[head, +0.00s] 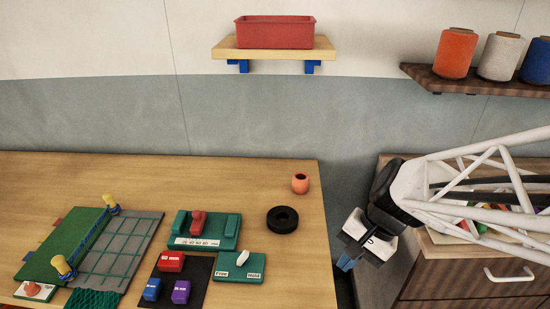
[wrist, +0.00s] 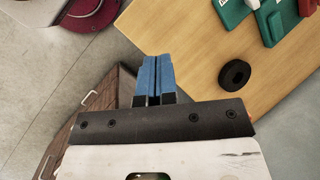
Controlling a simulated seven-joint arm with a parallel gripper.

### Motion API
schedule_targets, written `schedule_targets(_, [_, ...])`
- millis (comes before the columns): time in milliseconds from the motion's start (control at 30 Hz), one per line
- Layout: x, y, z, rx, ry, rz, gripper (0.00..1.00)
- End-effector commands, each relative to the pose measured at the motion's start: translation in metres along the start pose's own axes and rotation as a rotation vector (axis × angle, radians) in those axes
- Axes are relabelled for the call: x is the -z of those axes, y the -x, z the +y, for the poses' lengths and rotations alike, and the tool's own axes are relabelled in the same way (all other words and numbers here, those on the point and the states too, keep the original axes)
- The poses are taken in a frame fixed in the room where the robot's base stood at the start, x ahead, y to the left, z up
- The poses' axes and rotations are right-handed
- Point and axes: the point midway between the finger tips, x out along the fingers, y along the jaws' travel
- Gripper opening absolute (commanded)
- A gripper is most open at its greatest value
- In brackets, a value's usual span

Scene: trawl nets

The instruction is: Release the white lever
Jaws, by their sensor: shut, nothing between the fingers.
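The white lever (head: 243,256) stands on a green base (head: 228,267) near the front right of the wooden table, tilted in its slot. Labels sit on the base at either side of it; I cannot read them surely. My gripper (head: 346,264) is off the table's right edge, apart from the lever and well to its right. In the wrist view its blue fingers (wrist: 155,80) are together with nothing between them. A green base with part of a white lever (wrist: 254,4) shows at the top of the wrist view, cut by the frame edge.
A black ring (head: 282,219) and an orange pot (head: 300,183) stand on the table right of a green block with a red lever (head: 197,222). Red, blue and purple blocks (head: 171,261) lie on a dark mat. A wooden drawer cabinet (head: 455,275) stands at right.

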Motion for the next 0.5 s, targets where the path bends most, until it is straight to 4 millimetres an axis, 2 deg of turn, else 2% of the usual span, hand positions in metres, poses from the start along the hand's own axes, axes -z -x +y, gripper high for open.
schedule_targets(100, [0.010, -0.018, -0.008, 0.064, -0.115, -0.094, 0.00])
schedule_targets(500, [0.047, -0.070, -0.038, 0.283, -0.507, -0.395, 0.00])
